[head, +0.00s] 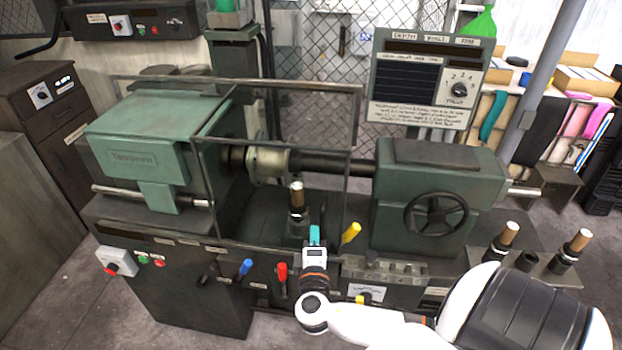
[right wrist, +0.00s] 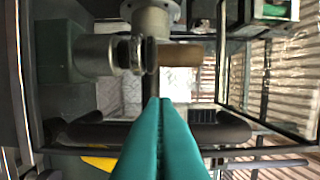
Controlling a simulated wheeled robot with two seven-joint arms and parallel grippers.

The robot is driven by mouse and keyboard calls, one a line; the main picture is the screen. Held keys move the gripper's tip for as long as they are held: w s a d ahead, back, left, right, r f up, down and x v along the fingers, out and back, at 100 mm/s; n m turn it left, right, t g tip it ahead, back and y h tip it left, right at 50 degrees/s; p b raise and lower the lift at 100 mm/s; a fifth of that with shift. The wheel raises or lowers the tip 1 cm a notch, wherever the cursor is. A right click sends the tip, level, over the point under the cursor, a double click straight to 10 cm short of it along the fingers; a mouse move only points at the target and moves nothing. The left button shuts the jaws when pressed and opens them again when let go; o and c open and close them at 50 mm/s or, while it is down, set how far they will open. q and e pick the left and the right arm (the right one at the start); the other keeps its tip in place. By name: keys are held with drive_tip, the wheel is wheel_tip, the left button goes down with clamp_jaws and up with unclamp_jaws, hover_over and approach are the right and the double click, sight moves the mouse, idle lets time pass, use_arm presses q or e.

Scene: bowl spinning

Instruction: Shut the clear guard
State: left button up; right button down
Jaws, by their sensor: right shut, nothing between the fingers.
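The clear guard (head: 270,145) is a see-through panel in a thin dark frame on the green lathe. Its framed front stands before the chuck (head: 267,163) and the dark bar, and its upper rail runs behind. I cannot tell whether it is fully shut. My right gripper (head: 314,236) has teal fingers pressed together with nothing between them. In the head view it is near the front panel's lower right part; contact is unclear. In the right wrist view the shut fingers (right wrist: 165,102) point toward dark bars and a wooden handle (right wrist: 180,54). My left gripper is out of view.
A wooden-handled tool post (head: 297,196) shows behind the panel. A yellow lever (head: 350,233) is just right of my gripper. Red (head: 282,272) and blue (head: 245,267) levers are on the lathe's front. A handwheel (head: 437,213) is at the right.

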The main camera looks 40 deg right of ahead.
drive_tip(key=shift+s+f, duration=0.1)
drive_tip(key=b+v, duration=0.3)
drive_tip(key=v, duration=0.9)
drive_tip(key=shift+d, duration=0.15)
